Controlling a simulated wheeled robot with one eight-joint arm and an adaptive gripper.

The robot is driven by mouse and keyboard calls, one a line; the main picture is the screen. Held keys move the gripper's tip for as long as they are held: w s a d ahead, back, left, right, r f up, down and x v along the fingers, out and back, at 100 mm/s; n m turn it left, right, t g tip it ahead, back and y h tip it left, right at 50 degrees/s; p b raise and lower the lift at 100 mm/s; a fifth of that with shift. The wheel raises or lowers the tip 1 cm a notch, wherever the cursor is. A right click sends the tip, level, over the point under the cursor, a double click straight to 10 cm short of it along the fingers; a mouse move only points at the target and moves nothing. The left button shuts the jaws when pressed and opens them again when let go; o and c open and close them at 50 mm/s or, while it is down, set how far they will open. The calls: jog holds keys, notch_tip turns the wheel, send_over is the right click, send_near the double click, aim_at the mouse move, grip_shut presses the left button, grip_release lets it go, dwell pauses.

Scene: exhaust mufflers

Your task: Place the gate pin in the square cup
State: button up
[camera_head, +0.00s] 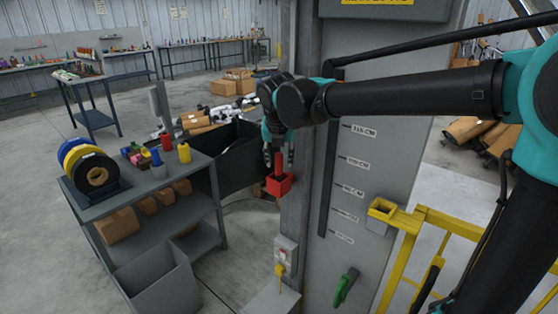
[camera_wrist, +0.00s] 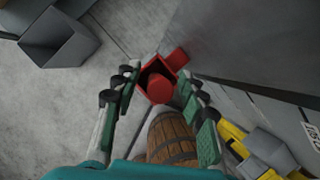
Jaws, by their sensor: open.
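A red pin (camera_head: 279,161), which looks like the gate pin, stands upright at the red square cup (camera_head: 281,186) on the side of the grey column. In the wrist view the pin's round top (camera_wrist: 158,88) shows within the rim of the red cup (camera_wrist: 172,65), with its lower end hidden. My gripper (camera_wrist: 160,86) is open, with its fingers apart on either side of the pin. In the head view my gripper (camera_head: 276,153) is just above the cup.
The grey column (camera_head: 375,120) stands close beside my gripper. A yellow gate rail (camera_head: 450,222) is at the right. A grey workbench (camera_head: 140,195) with coloured bottles and spools is at the left. A wooden barrel (camera_wrist: 172,138) stands below in the wrist view.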

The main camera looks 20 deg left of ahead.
jog(key=v, duration=1.2)
jog(key=shift+s, duration=0.15)
